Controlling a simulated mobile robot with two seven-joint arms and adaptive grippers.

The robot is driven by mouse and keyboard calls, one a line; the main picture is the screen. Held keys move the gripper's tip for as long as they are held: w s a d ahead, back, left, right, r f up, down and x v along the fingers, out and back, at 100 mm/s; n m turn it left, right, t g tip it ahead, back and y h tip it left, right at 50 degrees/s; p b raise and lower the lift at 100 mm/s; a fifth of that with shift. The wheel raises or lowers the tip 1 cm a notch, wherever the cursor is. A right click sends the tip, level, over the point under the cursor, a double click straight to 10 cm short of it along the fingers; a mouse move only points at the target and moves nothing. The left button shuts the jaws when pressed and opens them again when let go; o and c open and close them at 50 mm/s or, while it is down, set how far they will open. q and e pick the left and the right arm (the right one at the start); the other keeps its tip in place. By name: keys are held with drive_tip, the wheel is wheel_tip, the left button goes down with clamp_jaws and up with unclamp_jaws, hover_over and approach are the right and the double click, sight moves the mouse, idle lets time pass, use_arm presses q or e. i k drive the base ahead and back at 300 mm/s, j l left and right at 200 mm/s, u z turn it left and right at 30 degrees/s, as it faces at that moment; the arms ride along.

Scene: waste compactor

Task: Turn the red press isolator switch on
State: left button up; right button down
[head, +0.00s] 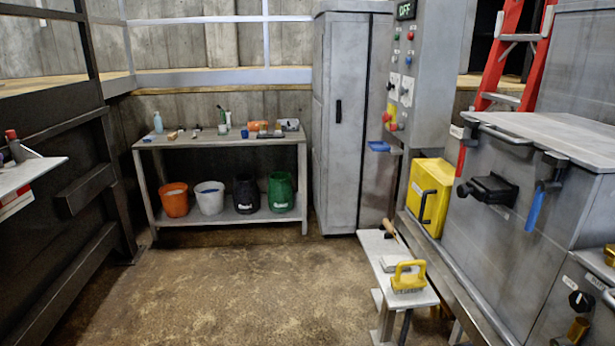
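A grey control panel (424,75) stands right of the tall cabinet, seen at an angle. Lower down, red knobs (392,126) stick out beside a yellow plate (391,109). I cannot tell which red part is the press isolator switch or how it is turned. Neither of my grippers shows in the head view.
A grey machine (530,190) with a blue-handled lid fills the right. A yellow box (429,195) and a low bench (377,247) with a yellow-handled brush stand below the panel. A table (223,138) with buckets is at the back. The middle floor (230,285) is clear.

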sight(386, 117)
drive_tip(key=i, duration=1.65)
